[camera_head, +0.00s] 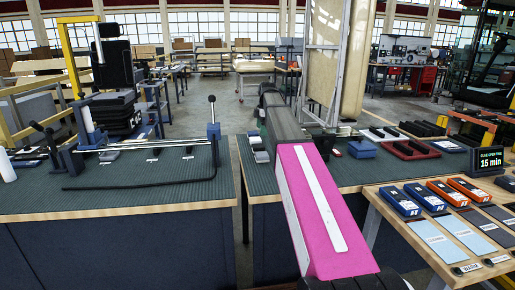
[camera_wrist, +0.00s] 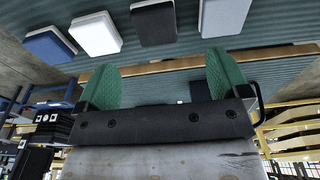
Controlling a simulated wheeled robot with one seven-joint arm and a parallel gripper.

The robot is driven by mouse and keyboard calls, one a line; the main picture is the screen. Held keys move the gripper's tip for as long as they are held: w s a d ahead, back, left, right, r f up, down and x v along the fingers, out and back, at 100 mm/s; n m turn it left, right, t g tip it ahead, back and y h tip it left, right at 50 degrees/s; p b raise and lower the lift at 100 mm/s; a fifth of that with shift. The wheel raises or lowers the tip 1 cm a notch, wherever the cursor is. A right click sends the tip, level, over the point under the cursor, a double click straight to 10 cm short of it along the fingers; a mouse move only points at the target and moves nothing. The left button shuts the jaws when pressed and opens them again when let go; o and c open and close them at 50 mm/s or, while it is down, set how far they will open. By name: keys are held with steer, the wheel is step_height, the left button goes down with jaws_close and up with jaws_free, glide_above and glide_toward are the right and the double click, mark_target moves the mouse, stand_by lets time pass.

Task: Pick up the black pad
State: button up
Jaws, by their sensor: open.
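The black pad (camera_wrist: 153,22) lies on a green ribbed mat at the top of the wrist view, with a pale edge showing. A white pad (camera_wrist: 96,34) and a blue pad (camera_wrist: 49,45) are to its left, and a grey pad (camera_wrist: 223,16) is to its right. My gripper (camera_wrist: 163,72) has two green fingers spread wide apart with nothing between them. The black pad is beyond the fingertips, apart from them. In the head view my pink arm covers part of the bench, and I cannot make out the gripper or the black pad there.
The green-topped bench (camera_head: 452,165) has a wooden edge, and red trays (camera_head: 410,150) stand on it. A second bench (camera_head: 150,185) at left holds a lever and rods. A wooden side table (camera_head: 375,196) at right carries blue and orange devices. A gap separates the two benches.

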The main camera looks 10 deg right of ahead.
glide_above(258, 146)
steer(key=d, duration=0.2)
steer(key=f, duration=0.4)
steer(key=shift+s+a+f, duration=0.1)
steer(key=shift+a+f, duration=0.15)
steer(key=shift+w+a+f, duration=0.15)
steer(key=shift+a+f, duration=0.05)
steer(key=shift+f, duration=0.7)
steer(key=shift+w+a+f, duration=0.1)
steer(key=shift+a+f, duration=0.1)
steer(key=shift+f, duration=0.7)
steer(key=shift+w+a+f, duration=0.15)
steer(key=shift+a+f, duration=0.05)
steer(key=shift+f, duration=0.7)
steer(key=c, duration=1)
